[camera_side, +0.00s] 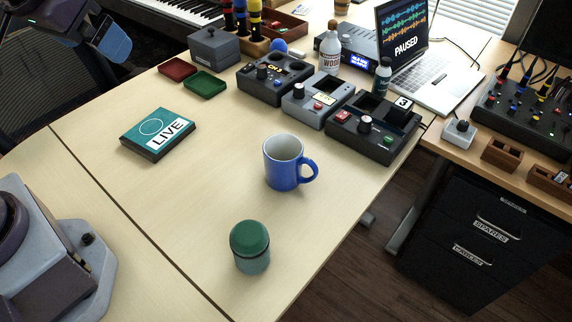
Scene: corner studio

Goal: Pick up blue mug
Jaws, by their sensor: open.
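The blue mug (281,172) stands upright on the pale wooden table (200,215), right of its middle. Its handle points right, and its pale inside shows from above. Nothing touches it. Part of my arm hangs at the top left corner, well apart from the mug.
A green-lidded jar (250,246) stands in front of the mug. A teal LIVE box (158,134) lies to the left. Dark control boxes (372,128) stand behind the mug. Red (177,69) and green (205,84) trays lie further back. The table's right edge is close to the mug.

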